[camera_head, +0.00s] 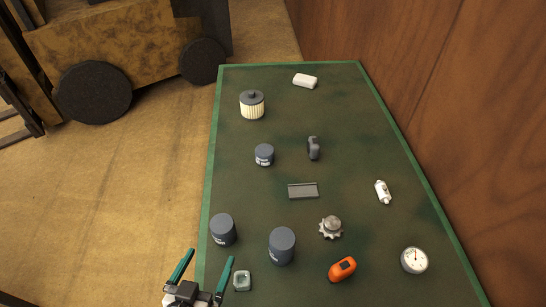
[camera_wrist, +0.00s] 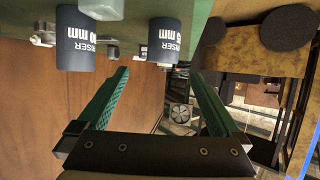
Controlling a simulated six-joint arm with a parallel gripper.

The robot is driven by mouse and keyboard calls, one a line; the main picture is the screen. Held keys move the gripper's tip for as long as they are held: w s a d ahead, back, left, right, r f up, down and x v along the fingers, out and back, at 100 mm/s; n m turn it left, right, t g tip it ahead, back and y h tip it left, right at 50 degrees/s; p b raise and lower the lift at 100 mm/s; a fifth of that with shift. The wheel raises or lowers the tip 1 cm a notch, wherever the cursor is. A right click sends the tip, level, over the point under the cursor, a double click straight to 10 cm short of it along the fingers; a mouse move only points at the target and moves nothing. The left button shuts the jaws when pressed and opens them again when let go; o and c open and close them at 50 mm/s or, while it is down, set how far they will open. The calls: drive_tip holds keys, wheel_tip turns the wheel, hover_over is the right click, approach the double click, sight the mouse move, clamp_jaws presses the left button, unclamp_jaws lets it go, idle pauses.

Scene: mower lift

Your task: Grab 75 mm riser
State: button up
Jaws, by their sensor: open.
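The "5 mm" riser appears to be the left one (camera_head: 223,230) in the head view, and the other the taller one (camera_head: 282,246).
A small grey square part (camera_head: 242,280) lies right of my gripper. An orange tool (camera_head: 342,269), a gear (camera_head: 331,227), a dial gauge (camera_head: 415,260) and a grey tray (camera_head: 303,191) lie farther right.

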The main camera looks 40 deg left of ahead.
sight(226, 219)
drive_tip(key=x, duration=1.5)
drive_tip(key=shift+a+f, duration=0.25)
drive_tip(key=shift+a, duration=0.05)
drive_tip(key=c, duration=1.5)
drive_tip(key=shift+c, duration=0.2)
drive_tip(key=shift+r, duration=0.1)
